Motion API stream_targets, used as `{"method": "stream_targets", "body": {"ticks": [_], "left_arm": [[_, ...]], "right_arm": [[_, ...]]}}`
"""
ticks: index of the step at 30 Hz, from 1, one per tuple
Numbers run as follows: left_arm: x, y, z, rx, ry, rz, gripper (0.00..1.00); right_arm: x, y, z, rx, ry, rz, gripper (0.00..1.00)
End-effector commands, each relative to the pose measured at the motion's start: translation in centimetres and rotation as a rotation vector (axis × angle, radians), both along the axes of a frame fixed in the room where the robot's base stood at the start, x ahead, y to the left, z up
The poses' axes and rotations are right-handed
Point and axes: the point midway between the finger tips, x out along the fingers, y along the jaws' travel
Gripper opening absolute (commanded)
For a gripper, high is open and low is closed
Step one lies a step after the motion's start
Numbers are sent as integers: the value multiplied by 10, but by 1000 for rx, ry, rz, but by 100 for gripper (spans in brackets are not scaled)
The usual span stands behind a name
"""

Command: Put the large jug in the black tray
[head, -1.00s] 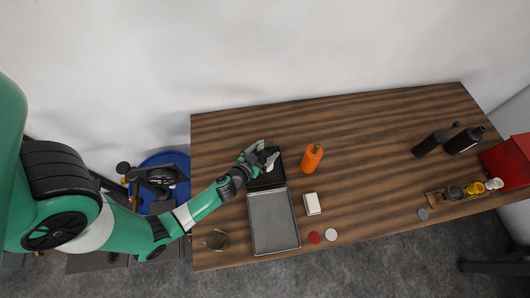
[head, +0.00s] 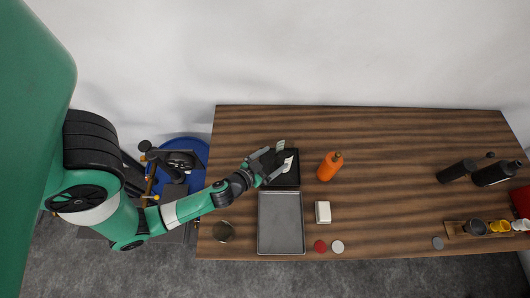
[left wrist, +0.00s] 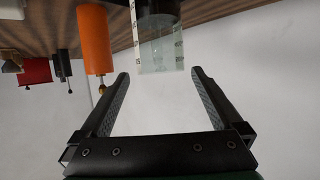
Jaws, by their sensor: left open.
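The large jug (left wrist: 160,50) is clear, with white scale strips on its side. In the left wrist view it appears upside down, with its base at the black tray (left wrist: 158,8). In the head view the black tray (head: 291,181) lies near the table's left end, behind the grey metal tray. The jug is hard to make out there, as my left gripper (head: 275,160) is over the tray and covers part of it. In the left wrist view my left gripper (left wrist: 160,74) is open and empty, its fingertips apart from the jug. My right gripper is not in view.
An orange bottle (head: 330,167) stands close to the right of the black tray. The grey metal tray (head: 281,222) lies in front, a white block (head: 323,212) beside it. A small glass vessel (head: 223,232) is at the left edge. The table's middle is clear.

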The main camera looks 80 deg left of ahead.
Motion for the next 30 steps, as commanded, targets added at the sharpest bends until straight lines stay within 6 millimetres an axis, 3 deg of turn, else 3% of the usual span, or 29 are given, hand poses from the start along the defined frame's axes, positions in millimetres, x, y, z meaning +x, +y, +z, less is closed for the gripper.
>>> {"method": "stream_targets", "body": {"ticks": [3, 9, 23, 26, 29, 30], "left_arm": [[-20, -14, 5, -1, 1, -5, 100], [-37, -25, 16, 1, 1, -3, 100], [-35, -26, 22, 1, -8, -1, 100], [-7, -25, 42, 5, -66, -12, 100], [52, -28, 96, 9, -195, -41, 100], [80, -31, 128, 12, -262, -63, 100]], "right_arm": [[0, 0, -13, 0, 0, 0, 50], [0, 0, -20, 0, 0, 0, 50], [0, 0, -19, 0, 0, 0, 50], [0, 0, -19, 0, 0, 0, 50], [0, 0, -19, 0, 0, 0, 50], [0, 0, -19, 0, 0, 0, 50]]}}
